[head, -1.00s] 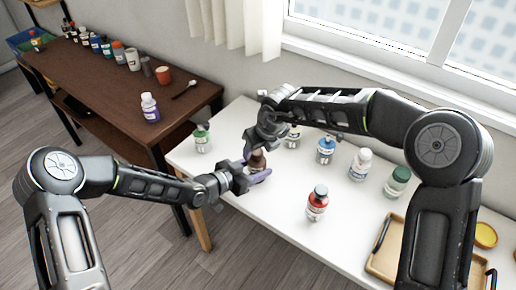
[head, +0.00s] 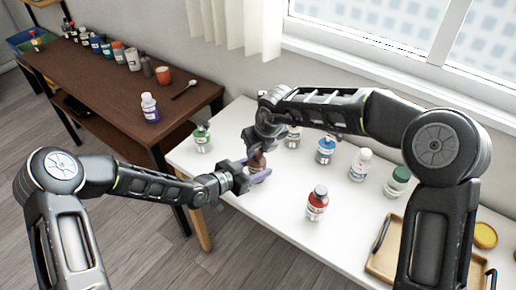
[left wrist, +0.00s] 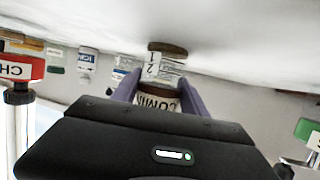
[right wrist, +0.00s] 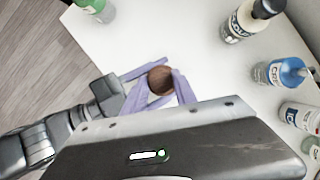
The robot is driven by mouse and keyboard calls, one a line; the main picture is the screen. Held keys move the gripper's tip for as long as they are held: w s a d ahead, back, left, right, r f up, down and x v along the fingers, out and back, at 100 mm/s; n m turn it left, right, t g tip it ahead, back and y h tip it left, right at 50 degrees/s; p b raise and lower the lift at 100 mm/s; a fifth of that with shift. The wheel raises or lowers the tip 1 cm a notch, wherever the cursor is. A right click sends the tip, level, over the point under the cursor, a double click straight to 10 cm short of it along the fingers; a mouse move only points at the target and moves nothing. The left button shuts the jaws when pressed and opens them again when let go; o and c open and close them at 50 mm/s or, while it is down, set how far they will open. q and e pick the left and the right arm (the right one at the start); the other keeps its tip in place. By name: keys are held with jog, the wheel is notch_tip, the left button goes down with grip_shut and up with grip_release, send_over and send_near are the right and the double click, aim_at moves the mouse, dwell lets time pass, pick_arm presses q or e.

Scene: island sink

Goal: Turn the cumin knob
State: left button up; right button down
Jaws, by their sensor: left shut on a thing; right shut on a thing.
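The cumin jar (left wrist: 158,98) stands out between the purple fingers of my left gripper (left wrist: 160,92), part of its label showing. In the head view my left gripper (head: 257,172) is shut on the jar body from the left. The jar's round brown knob (right wrist: 160,79) shows from above in the right wrist view and in the head view (head: 257,160). My right gripper (right wrist: 163,88) comes down over the jar, its purple fingers shut on the knob. The lower jar is mostly hidden in the head view.
On the white table stand a green-capped jar (head: 202,139), a blue-capped jar (head: 325,150), a white bottle (head: 360,166), a red bottle (head: 317,203), another green-capped jar (head: 397,182) and a wooden tray (head: 385,268). A brown side table (head: 120,85) holds several bottles.

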jog(key=shift+m, duration=0.3)
jog(key=c, duration=1)
grip_release()
jog(key=shift+o, duration=0.2)
jog(key=v, duration=1.2)
jog(key=shift+s+a, duration=0.1)
jog(key=shift+a, duration=0.05)
